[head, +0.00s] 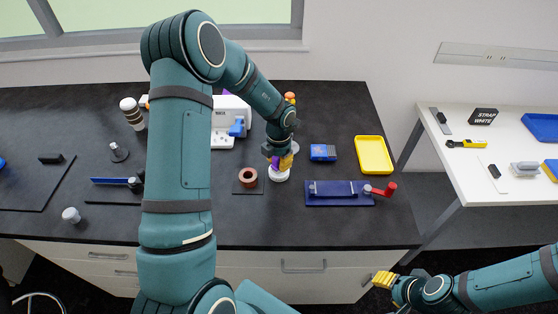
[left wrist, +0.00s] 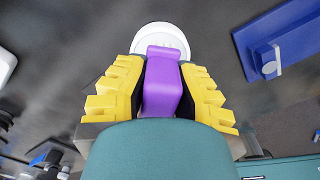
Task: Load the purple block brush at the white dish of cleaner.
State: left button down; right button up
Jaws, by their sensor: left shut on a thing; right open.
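The purple block brush (left wrist: 161,85) is held between the yellow fingers of my left gripper (left wrist: 160,95), which is shut on it. The brush's far end overlaps the white dish of cleaner (left wrist: 160,33) in the left wrist view; whether it touches cannot be told. In the head view the white dish (head: 279,175) sits on the dark bench, with my left gripper (head: 280,160) directly over it and a bit of the purple brush (head: 275,161) showing. My right gripper (head: 384,280) is open and empty, low in front of the bench at right.
A blue plate with a red-handled crank (head: 335,199), a blue box (head: 323,152) and a yellow tray (head: 374,155) lie to the right. A white side table (head: 470,190) stands farther right.

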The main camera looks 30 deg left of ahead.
pick_arm(q)
jog(key=shift+f, duration=0.35)
dwell(0.3)
jog(key=shift+f+p, duration=0.15)
jog(key=shift+p, duration=0.25)
dwell(2.2)
jog(key=shift+r+p, duration=1)
jog(key=shift+r, duration=2.6)
